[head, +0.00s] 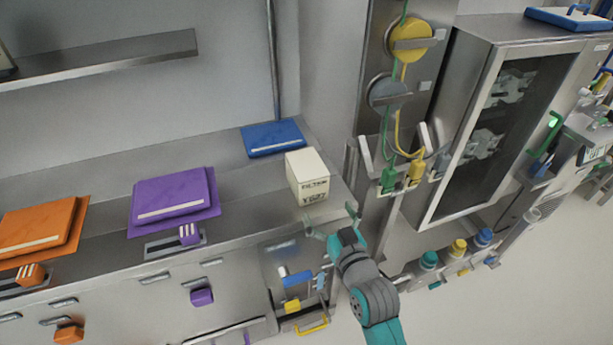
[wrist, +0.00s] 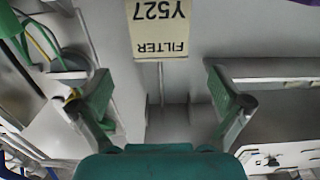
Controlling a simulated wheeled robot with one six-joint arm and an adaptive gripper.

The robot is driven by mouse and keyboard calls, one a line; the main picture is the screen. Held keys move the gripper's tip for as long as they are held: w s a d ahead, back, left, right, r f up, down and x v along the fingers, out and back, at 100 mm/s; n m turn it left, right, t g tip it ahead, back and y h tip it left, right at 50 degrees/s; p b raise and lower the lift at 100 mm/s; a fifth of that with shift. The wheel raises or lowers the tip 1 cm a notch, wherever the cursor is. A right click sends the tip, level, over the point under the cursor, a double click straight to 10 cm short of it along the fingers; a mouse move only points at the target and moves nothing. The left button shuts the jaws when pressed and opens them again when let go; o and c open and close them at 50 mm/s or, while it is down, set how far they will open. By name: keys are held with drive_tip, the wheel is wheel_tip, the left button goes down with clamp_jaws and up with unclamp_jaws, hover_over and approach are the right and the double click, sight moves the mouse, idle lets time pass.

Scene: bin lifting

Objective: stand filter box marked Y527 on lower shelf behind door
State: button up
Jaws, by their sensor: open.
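The cream filter box (head: 307,178) stands on the steel counter near its right end in the head view. Its label reads FILTER Y527, upside down in the wrist view (wrist: 160,25). My gripper (head: 331,221) is open and empty, just in front of the box and apart from it. In the wrist view the two fingers (wrist: 165,95) are spread wide, with the box beyond them. Below the counter, at the front right, an open compartment (head: 290,262) shows blue and yellow items. I cannot tell whether it is the lower shelf behind the door.
A blue pad (head: 272,138), a purple pad (head: 172,197) and an orange pad (head: 38,228) lie on the counter (head: 240,200). A post with yellow and grey reels (head: 408,42) stands to the right. A glass-fronted steel cabinet (head: 490,130) is farther right.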

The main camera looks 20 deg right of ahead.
sight(309, 167)
drive_tip(key=shift+w+r, duration=0.3)
drive_tip(key=shift+w, duration=1.85)
drive_tip(key=shift+w+r, duration=0.35)
drive_tip(key=shift+w, duration=1.85)
drive_tip(key=shift+w+r, duration=0.3)
drive_tip(key=shift+w, duration=1.85)
drive_tip(key=c, duration=1.3)
drive_tip(key=shift+r, duration=0.1)
